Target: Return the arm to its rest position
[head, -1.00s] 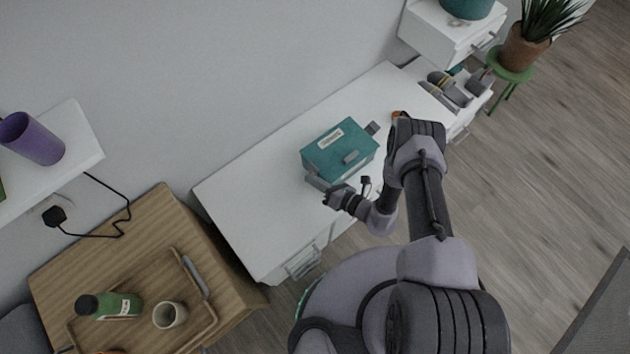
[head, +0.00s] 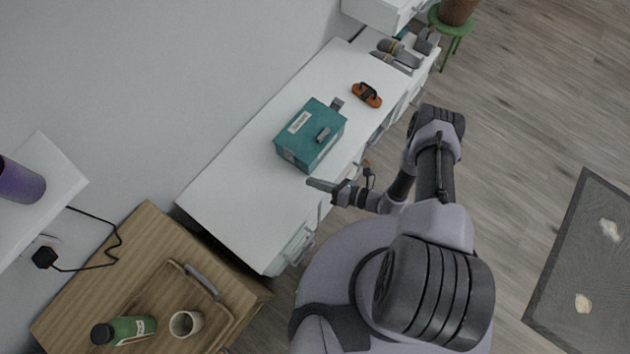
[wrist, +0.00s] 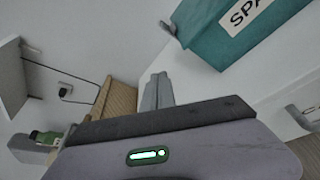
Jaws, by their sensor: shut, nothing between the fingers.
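A teal box (head: 310,136) with a label and handle sits on the white desk (head: 225,190), near my gripper; it also shows in the wrist view (wrist: 225,35). An orange object (head: 367,95) lies behind it. A wooden table (head: 75,285) holds a tray with a green bottle (head: 125,330) and a cup (head: 186,323).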

